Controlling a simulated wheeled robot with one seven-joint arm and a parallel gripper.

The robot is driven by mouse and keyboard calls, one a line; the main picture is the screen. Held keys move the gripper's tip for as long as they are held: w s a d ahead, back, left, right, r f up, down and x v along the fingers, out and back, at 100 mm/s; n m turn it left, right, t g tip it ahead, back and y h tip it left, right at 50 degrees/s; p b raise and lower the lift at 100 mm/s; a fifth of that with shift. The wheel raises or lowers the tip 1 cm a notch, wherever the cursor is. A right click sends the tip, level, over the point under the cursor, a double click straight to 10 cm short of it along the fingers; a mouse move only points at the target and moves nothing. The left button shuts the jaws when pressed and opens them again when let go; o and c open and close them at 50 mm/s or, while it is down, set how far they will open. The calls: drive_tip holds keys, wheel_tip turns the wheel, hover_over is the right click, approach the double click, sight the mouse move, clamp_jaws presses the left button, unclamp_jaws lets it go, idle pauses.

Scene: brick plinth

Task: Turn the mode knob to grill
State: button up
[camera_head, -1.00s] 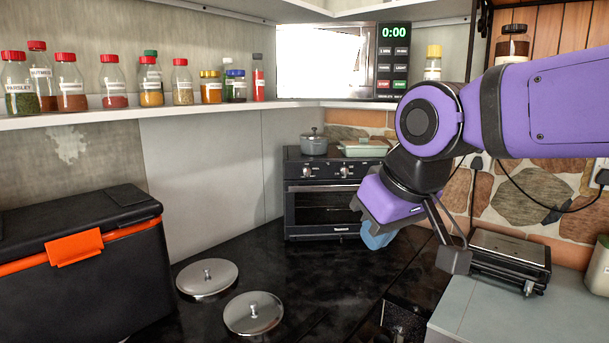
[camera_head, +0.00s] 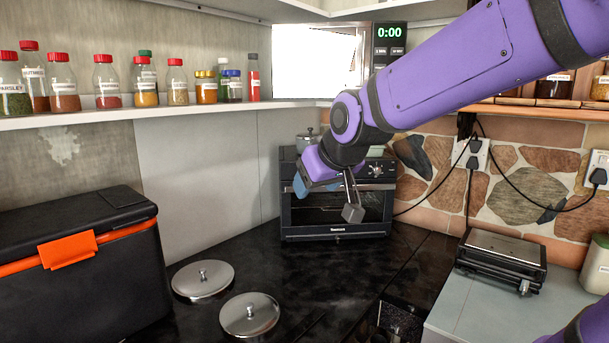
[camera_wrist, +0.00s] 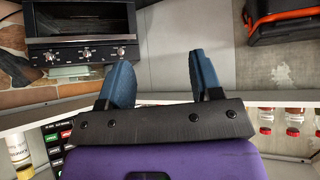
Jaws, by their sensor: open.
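The black toaster oven (camera_head: 335,215) stands at the back of the dark counter, its door shut. One of its front knobs (camera_head: 376,170) shows right of my arm in the head view; my arm hides the rest of the panel. In the wrist view the oven (camera_wrist: 80,20) is at upper left, upside down, with three knobs (camera_wrist: 86,52) in a row. Their labels are too small to read, so I cannot tell which is the mode knob. My gripper (camera_head: 301,186) is in front of the oven's left side. Its blue fingers (camera_wrist: 163,75) are apart and empty, clear of the knobs.
A pot (camera_head: 308,141) sits on the oven. Two metal lids (camera_head: 203,279) lie on the counter before it. A black cooler box (camera_head: 80,270) stands at left, and a press grill (camera_head: 502,258) at right. A shelf of spice jars (camera_head: 145,85) runs above.

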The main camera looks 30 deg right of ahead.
drive_tip(key=w+d+f+t+h, duration=0.2)
drive_tip(key=w+d+f, duration=0.2)
drive_tip(key=w, duration=1)
drive_tip(key=w+d+f+m+t+h, duration=0.1)
drive_tip(key=w+d+f+t+h, duration=0.1)
drive_tip(key=w+d, duration=0.8)
drive_tip(key=w+d+f+m+t+h, duration=0.1)
drive_tip(key=w+d+f, duration=0.4)
drive_tip(key=w, duration=1.3)
drive_tip(key=shift+d+f+t+h, duration=0.2)
drive_tip(key=shift+d+t+h, duration=0.15)
drive_tip(key=shift+d+t, duration=0.4)
drive_tip(key=shift+d+f+t+h, duration=0.2)
drive_tip(key=shift+d+t+h, duration=0.15)
drive_tip(key=shift+d+t, duration=0.35)
drive_tip(key=c, duration=0.9)
